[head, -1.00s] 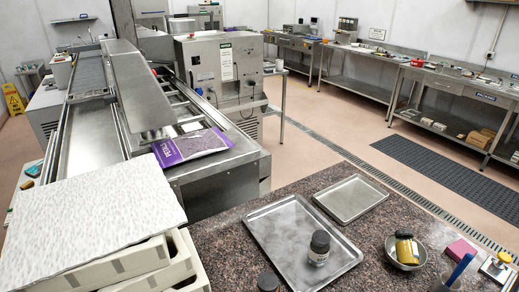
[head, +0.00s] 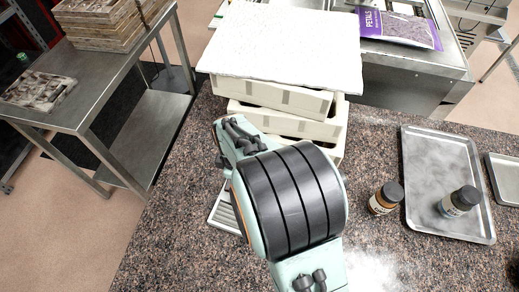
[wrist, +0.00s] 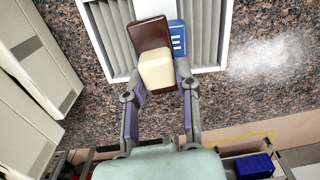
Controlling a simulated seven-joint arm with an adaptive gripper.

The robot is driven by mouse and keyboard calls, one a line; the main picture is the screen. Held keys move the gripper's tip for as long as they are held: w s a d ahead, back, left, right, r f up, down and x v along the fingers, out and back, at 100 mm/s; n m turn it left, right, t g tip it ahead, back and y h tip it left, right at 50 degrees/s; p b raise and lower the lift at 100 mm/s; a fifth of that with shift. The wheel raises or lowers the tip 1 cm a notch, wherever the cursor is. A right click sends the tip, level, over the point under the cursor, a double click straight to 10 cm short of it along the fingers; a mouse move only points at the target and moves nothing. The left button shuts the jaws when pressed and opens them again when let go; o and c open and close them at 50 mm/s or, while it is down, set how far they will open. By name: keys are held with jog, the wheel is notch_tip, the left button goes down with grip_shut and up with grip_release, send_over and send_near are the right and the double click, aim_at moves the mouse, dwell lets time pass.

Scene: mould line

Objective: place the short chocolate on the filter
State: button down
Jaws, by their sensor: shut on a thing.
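In the wrist view, my gripper (wrist: 160,84) is shut on a small block with a cream face and dark brown parts, which I take as the short chocolate (wrist: 157,70). A blue piece with white marks (wrist: 178,38) is against its right side; I cannot tell whether it is part of it. Behind them lies the filter (wrist: 207,32), a white frame with grey pleats. The block overlaps the filter in this view; I cannot tell whether they touch. In the head view, the filter (head: 222,213) shows partly at left of my arm, which hides my fingertips and the chocolate.
Stacked cream crates (head: 285,125) under a white textured sheet (head: 285,45) stand close behind my arm. At right are a dark-capped bottle (head: 381,202) and a metal tray (head: 425,165) holding another bottle (head: 457,204). White powder lies on the speckled counter, right of the filter.

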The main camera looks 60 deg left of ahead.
jog(key=shift+f, duration=1.2)
jog(key=shift+d+f, duration=0.1)
jog(key=c, duration=0.8)
grip_release()
